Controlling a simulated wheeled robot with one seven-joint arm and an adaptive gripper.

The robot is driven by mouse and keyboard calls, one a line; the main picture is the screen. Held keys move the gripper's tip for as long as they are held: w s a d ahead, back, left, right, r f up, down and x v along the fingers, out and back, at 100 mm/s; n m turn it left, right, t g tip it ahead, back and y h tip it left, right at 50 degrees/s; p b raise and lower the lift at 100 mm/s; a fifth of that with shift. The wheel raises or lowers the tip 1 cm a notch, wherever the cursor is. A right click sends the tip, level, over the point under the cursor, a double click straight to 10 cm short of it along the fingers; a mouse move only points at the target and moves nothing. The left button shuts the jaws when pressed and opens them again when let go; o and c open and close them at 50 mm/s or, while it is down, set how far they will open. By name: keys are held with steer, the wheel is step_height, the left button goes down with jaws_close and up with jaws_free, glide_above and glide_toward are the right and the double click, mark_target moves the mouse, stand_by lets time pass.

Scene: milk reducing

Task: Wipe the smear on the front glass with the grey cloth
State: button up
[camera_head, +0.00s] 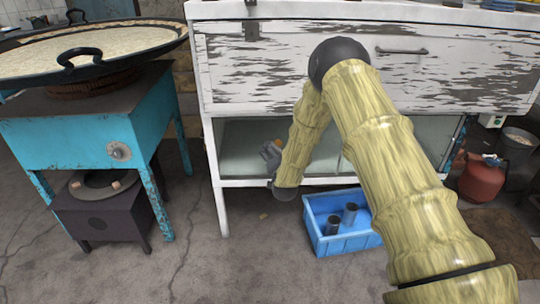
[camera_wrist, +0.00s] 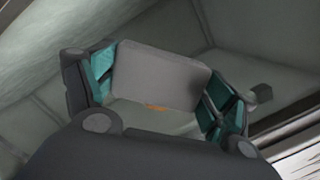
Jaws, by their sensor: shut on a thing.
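The grey cloth (camera_wrist: 160,76) is held between the two teal-padded fingers of my gripper (camera_wrist: 160,88) in the wrist view. It looks like a flat, pale grey pad. A small orange-brown smear (camera_wrist: 155,108) shows just beyond the cloth's lower edge, partly hidden by it. In the head view my gripper (camera_head: 270,156) is in front of the front glass (camera_head: 236,145) of the white cabinet, below its drawer. My arm hides part of the glass. I cannot tell whether the cloth touches the glass.
The white, peeling cabinet (camera_head: 270,75) has a drawer handle (camera_head: 402,51). A blue crate (camera_head: 345,245) with metal cups stands on the floor below. A turquoise stand (camera_head: 70,140) with a large pan (camera_head: 95,50) is left. A red jug (camera_head: 482,180) is right. Floor at front left is clear.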

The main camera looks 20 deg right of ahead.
mark_target(280, 148)
steer(key=shift+s+d, duration=0.2)
steer(key=shift+d, duration=0.75)
steer(key=shift+s+d, duration=0.15)
steer(key=shift+d, duration=0.8)
steer(key=shift+s+r+p, duration=0.1)
steer(key=shift+r+p, duration=0.7)
steer(key=shift+r, duration=0.1)
steer(key=shift+w+a+f, duration=0.1)
steer(key=shift+w+a, duration=0.1)
steer(key=shift+a, duration=0.3)
steer(key=shift+w+a, duration=0.3)
steer(key=shift+a, duration=0.5)
steer(key=shift+w+a, duration=0.3)
steer(key=shift+a, duration=0.5)
steer(key=shift+w+a, duration=0.2)
steer(key=shift+a, duration=0.6)
steer(key=shift+w+a, duration=0.15)
steer(key=shift+a, duration=0.65)
steer(key=shift+w+d+r, duration=0.1)
steer(key=shift+r, duration=0.9)
steer(key=shift+s+d+f+p, duration=0.1)
steer(key=shift+s+d+p, duration=0.25)
steer(key=shift+d, duration=0.85)
steer(key=shift+s+d+p, duration=0.1)
steer(key=shift+s+d, duration=0.4)
steer(key=shift+d, duration=0.65)
steer(key=shift+s+d+f+p, duration=0.1)
steer(key=shift+s+d+p, duration=0.25)
steer(key=shift+d, duration=0.85)
steer(key=shift+s, duration=0.1)
